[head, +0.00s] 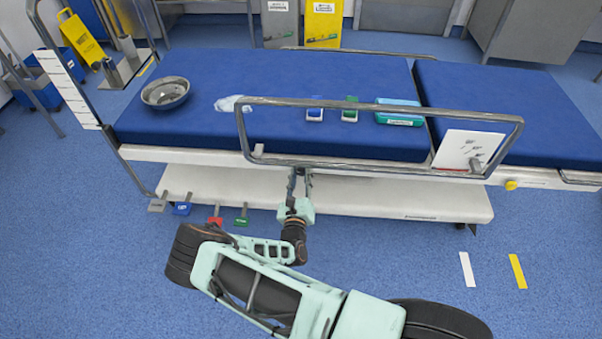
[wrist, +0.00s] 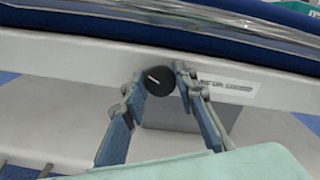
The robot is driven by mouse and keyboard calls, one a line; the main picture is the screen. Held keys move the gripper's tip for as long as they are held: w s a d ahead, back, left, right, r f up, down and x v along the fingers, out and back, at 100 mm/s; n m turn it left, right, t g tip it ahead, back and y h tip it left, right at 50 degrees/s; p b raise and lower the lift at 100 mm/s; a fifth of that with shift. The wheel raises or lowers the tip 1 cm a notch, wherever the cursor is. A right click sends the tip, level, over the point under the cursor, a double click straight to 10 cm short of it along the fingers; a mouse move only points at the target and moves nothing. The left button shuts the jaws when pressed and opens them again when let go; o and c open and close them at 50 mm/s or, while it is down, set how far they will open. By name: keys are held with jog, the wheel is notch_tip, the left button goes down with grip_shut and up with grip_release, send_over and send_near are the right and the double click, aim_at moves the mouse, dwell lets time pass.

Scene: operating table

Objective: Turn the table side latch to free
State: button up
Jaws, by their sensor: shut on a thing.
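The table side latch shows in the wrist view as a round black knob (wrist: 160,83) with a short white line, on the white side of the table. The line slants from upper left to lower right. My gripper (wrist: 159,79) has one fingertip on each side of the knob and is shut on it. In the head view my gripper (head: 300,176) reaches the table's near side below the rail, and the knob cannot be made out there. A small label (wrist: 226,84) sits right of the knob, its text too blurred to read.
A metal side rail (head: 375,107) stands along the near edge of the blue operating table (head: 300,75). On top lie a steel bowl (head: 165,92), a teal box (head: 398,112) and small blue and green items. Coloured pedals (head: 215,221) stick out below left.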

jog(key=n, duration=0.5)
jog(key=shift+f, duration=0.1)
dwell(0.5)
jog(key=o, duration=1.2)
jog(key=shift+c, duration=0.2)
